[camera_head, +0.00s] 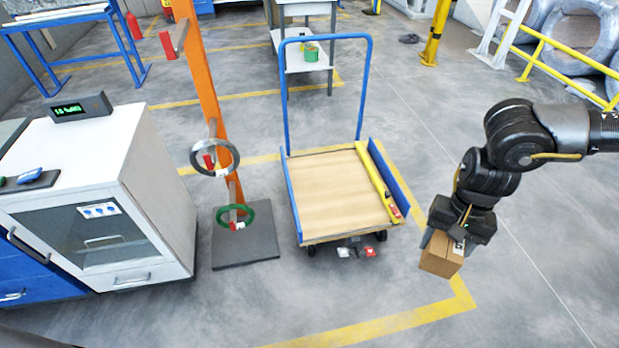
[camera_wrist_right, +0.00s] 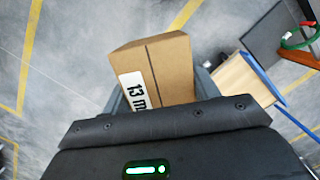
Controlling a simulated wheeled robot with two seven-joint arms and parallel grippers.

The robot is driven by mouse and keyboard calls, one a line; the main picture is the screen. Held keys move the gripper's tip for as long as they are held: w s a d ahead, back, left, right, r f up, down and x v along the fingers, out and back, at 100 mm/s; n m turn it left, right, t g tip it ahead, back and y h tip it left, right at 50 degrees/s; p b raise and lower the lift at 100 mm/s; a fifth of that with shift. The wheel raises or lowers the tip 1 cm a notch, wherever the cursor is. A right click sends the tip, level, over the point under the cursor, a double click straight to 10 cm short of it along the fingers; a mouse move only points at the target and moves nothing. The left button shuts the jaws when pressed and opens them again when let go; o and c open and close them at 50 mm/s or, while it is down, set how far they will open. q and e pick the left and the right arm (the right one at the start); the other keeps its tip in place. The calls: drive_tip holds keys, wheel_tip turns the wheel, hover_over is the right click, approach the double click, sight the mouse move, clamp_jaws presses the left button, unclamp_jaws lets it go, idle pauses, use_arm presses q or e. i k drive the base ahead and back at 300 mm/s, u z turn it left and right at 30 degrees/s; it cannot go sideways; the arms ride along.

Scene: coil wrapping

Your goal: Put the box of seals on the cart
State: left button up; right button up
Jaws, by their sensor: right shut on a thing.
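The box of seals is a small brown cardboard box (camera_head: 440,256) with a white label, held in the air at the right of the head view. My right gripper (camera_head: 447,238) is shut on it. In the right wrist view the box (camera_wrist_right: 160,70) fills the upper middle, with a label partly reading "13 m". The cart (camera_head: 335,190) has a wooden deck, blue side rails and a tall blue handle. It stands left of the box, clearly apart from it. The cart also shows in the right wrist view (camera_wrist_right: 240,82). My left gripper is not in view.
A yellow tool (camera_head: 378,183) lies along the cart's right rail. An orange post (camera_head: 207,80) with rings on its pegs stands left of the cart. A white cabinet (camera_head: 150,180) is farther left. The floor between cart and box is clear.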

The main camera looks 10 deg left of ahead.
sight(308, 204)
drive_tip(key=u, duration=0.8)
drive_tip(key=i, duration=0.85)
drive_tip(key=u, duration=0.55)
